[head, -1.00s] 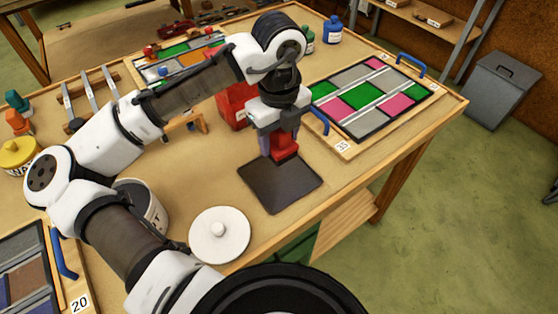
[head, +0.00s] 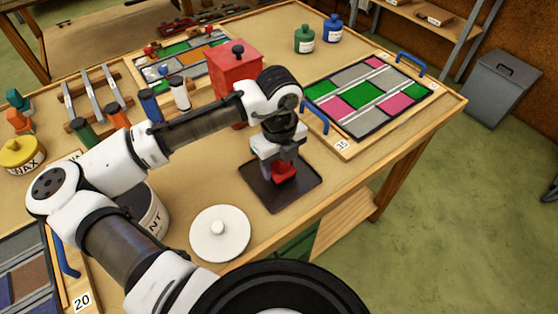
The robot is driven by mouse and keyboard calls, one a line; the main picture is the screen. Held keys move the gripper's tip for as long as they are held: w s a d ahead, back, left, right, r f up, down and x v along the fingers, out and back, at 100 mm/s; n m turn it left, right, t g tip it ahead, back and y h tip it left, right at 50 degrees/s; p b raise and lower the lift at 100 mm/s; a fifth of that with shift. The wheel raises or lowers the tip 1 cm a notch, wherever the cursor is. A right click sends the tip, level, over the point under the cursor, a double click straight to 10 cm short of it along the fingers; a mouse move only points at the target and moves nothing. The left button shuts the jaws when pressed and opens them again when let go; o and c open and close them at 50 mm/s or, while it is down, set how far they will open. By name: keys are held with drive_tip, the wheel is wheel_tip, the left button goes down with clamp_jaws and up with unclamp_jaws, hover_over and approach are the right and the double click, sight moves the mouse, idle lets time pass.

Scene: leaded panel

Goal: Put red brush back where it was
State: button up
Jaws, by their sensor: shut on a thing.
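The red brush (head: 284,174) is a small red block shape, low over the middle of the dark square mat (head: 284,203). My gripper (head: 276,168) points down and is shut on the red brush. The gripper hides the brush's upper part and some of the mat's back. I cannot tell whether the brush's underside touches the mat or hangs just above it.
A white round lid (head: 220,238) lies left of the mat, beside an open pot (head: 150,218). A red box (head: 236,76) stands behind my arm. A leaded panel (head: 370,95) with blue handles lies back right. The table's front edge is close.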

drive_tip(key=o, duration=0.9)
wheel_tip(320, 180, up, 12)
drive_tip(key=shift+r+b, duration=0.15)
drive_tip(key=shift+b, duration=0.5)
